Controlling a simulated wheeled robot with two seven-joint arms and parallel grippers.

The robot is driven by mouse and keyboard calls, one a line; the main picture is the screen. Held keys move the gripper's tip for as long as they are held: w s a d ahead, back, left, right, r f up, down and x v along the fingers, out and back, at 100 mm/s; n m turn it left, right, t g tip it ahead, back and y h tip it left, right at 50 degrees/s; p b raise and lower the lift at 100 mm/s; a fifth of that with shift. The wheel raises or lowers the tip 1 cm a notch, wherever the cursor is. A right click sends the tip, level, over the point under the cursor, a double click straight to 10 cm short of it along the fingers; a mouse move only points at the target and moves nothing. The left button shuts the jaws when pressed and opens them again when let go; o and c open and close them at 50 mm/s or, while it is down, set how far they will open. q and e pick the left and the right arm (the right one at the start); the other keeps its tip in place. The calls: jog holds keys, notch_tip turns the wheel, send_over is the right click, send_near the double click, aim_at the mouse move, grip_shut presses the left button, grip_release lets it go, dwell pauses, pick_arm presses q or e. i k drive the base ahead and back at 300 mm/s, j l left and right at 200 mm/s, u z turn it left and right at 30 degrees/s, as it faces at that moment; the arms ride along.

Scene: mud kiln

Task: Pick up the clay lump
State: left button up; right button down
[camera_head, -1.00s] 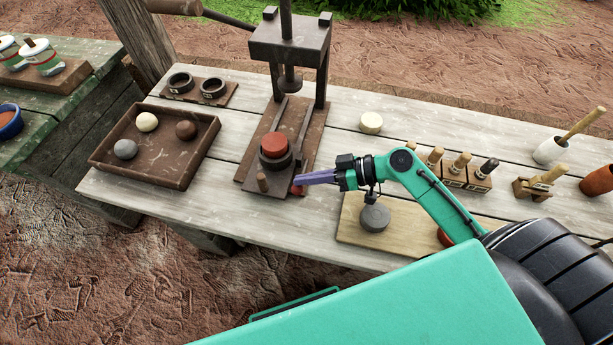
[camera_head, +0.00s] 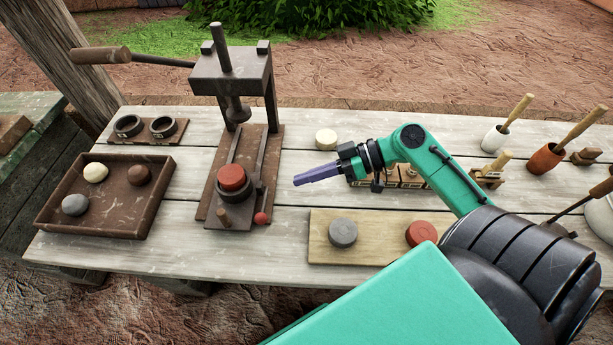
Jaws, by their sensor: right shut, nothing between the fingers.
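Several rounded pieces could be the clay lump; I cannot tell which one is meant. A grey ball (camera_head: 75,205), a cream ball (camera_head: 95,172) and a brown ball (camera_head: 139,175) lie in the brown wooden tray (camera_head: 111,219) at the left. A red lump (camera_head: 232,177) sits in a dark ring (camera_head: 233,195) on the press base. A small red ball (camera_head: 261,218) is at the base's right edge. My right gripper (camera_head: 296,181), with purple fingers, is shut and empty, over the table right of the press. My left gripper is not in view.
The press (camera_head: 235,71) stands tall with a long handle at left. A pale board (camera_head: 375,242) holds a grey disc (camera_head: 343,232) and a red disc (camera_head: 421,233). A cream disc (camera_head: 326,139), stamps and pots stand behind and right. Bare table lies between press and board.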

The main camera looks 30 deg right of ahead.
aim_at(231, 178)
jog(key=k+j, duration=0.65)
jog(key=k, duration=0.25)
